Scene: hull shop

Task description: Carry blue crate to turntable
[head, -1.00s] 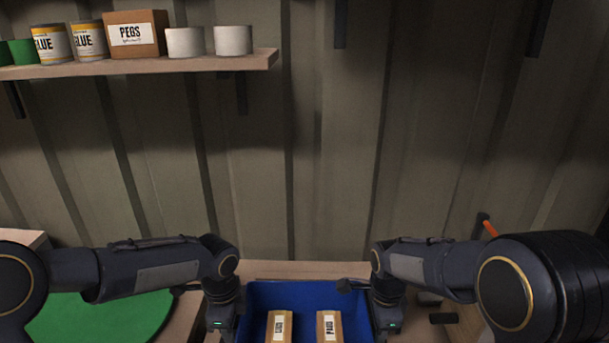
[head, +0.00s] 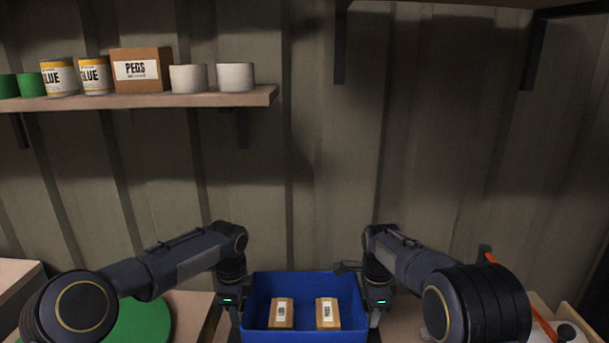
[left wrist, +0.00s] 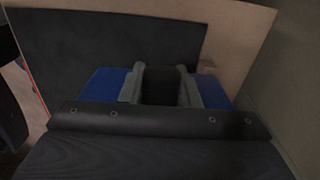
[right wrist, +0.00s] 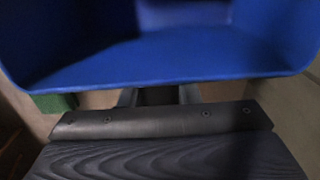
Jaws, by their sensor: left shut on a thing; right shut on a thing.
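The blue crate (head: 304,281) is in front of me at the bottom middle of the head view, roughly level, with two small labelled cardboard boxes (head: 281,313) (head: 328,313) inside. My left gripper (head: 235,322) is shut on its left side; blue shows on both sides of the fingers in the left wrist view (left wrist: 160,88). My right gripper (head: 375,320) is shut on its right side; the crate's blue wall fills the top of the right wrist view (right wrist: 180,58). The green round turntable (head: 142,322) lies to the left, partly hidden by my left arm.
A shelf (head: 200,100) on the back wall holds glue cans, a PEGS box (head: 141,70) and white and green tubs. The wall (head: 310,180) behind the crate is bare.

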